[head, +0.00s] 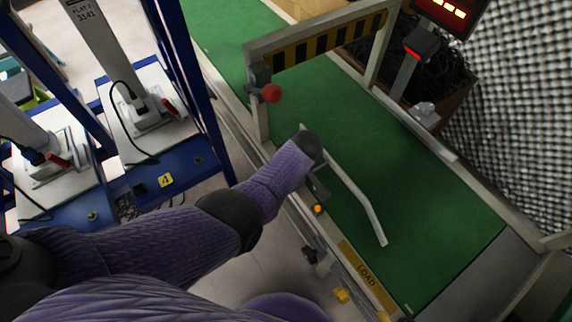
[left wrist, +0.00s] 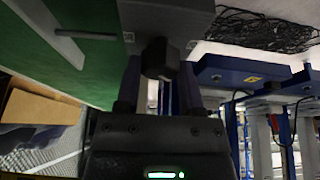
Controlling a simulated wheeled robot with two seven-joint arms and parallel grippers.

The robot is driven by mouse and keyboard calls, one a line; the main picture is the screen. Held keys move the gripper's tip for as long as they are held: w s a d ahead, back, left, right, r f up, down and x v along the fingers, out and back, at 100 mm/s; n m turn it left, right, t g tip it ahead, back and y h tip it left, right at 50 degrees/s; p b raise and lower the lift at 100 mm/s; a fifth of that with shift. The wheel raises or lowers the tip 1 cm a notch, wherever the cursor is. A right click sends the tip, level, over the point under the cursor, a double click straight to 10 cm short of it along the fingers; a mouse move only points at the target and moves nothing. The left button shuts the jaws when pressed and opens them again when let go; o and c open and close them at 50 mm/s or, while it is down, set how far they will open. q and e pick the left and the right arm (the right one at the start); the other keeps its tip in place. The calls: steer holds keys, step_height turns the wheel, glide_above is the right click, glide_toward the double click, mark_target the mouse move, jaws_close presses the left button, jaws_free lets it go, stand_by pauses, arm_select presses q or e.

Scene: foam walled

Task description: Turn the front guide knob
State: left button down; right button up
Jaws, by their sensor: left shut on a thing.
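The dark guide knob (left wrist: 160,58) sits between the fingers of my left gripper (left wrist: 160,76) in the left wrist view. The gripper is shut on it, one finger on each side. The knob joins a grey block (left wrist: 160,22) at the conveyor's side. In the head view my purple left arm reaches to the conveyor's near edge and hides the knob and fingers. The pale guide rail (head: 356,192) lies bent over the green belt (head: 410,180), and also shows in the left wrist view (left wrist: 60,35). My right gripper is in neither view.
A striped gantry (head: 320,45) with a red knob (head: 271,93) spans the belt. An orange light (head: 318,209) and a yellow LOAD label (head: 367,275) are along the near edge. A blue rack (head: 185,165) with white devices stands left. Cables lie on the floor.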

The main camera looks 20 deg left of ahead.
arm_select(q)
steer(key=n+b, duration=0.1)
steer(key=n, duration=0.1)
steer(key=n+g+b, duration=0.2)
steer(key=n, duration=0.1)
steer(key=shift+d+f+n+y, duration=0.1)
steer(key=shift+f+n+y, duration=0.2)
steer(key=shift+y, duration=0.1)
steer(key=shift+w+r+n+g+b, duration=0.15)
steer(key=shift+n+g+b, duration=0.35)
steer(key=shift+n+b, duration=0.6)
steer(key=shift+r+n, duration=0.1)
steer(key=shift+n, duration=0.5)
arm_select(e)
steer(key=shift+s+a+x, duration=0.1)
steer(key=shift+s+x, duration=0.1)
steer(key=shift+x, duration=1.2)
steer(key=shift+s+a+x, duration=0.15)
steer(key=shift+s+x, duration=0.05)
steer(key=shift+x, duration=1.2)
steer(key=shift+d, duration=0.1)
arm_select(q)
steer(key=shift+c, duration=1.1)
jaws_free()
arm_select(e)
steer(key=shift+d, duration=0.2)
arm_select(q)
steer(key=shift+r, duration=0.1)
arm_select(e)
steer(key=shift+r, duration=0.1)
